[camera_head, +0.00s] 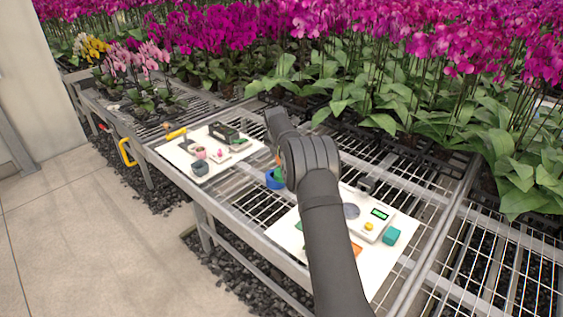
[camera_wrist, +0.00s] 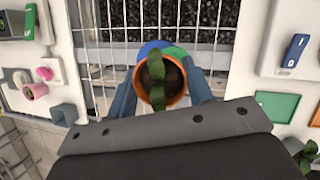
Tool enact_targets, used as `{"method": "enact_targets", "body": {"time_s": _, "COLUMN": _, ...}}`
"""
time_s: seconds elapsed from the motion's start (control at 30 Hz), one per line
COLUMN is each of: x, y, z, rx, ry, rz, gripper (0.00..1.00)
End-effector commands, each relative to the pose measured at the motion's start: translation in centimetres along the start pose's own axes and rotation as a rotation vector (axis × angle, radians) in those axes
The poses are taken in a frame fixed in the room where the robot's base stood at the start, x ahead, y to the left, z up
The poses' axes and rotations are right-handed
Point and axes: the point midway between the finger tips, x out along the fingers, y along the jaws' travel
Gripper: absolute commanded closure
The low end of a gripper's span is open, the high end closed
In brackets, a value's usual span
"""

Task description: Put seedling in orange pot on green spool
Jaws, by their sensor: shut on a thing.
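My gripper (camera_wrist: 160,97) is shut on the orange pot (camera_wrist: 176,99), one finger on each side. The pot shows dark soil and a green-leaved seedling (camera_wrist: 155,68) in the wrist view. A green round thing (camera_wrist: 180,52), likely the green spool, shows partly behind the pot, beside a blue round thing (camera_wrist: 150,47). The pot hides much of both, and I cannot tell whether it touches them. In the head view the blue thing (camera_head: 272,182) and a bit of green (camera_head: 278,173) show left of my arm, which hides most of my gripper.
A white board (camera_head: 176,153) at left holds a grey pot (camera_head: 200,168), a pink cup (camera_head: 200,153) and a dark tray (camera_head: 223,132). The right board (camera_head: 286,236) holds a scale (camera_head: 369,223) and a teal block (camera_head: 391,236). Orchids (camera_head: 400,90) crowd the back. Open wire mesh lies between the boards.

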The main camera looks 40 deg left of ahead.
Motion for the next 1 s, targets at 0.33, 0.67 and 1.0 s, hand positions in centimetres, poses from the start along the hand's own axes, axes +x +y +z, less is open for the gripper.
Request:
{"method": "enact_targets", "body": {"time_s": 0.33, "x": 3.0, "y": -0.5, "z": -1.2, "rx": 0.0, "ry": 0.0, "rz": 0.0, "gripper": 0.77}}
{"method": "enact_targets", "body": {"time_s": 0.67, "x": 3.5, "y": -0.6, "z": -1.5, "rx": 0.0, "ry": 0.001, "rz": -0.001, "gripper": 0.77}}
{"method": "enact_targets", "body": {"time_s": 1.0, "x": 3.9, "y": -0.6, "z": -1.6, "rx": 0.0, "ry": 0.001, "rz": -0.001, "gripper": 0.31}}
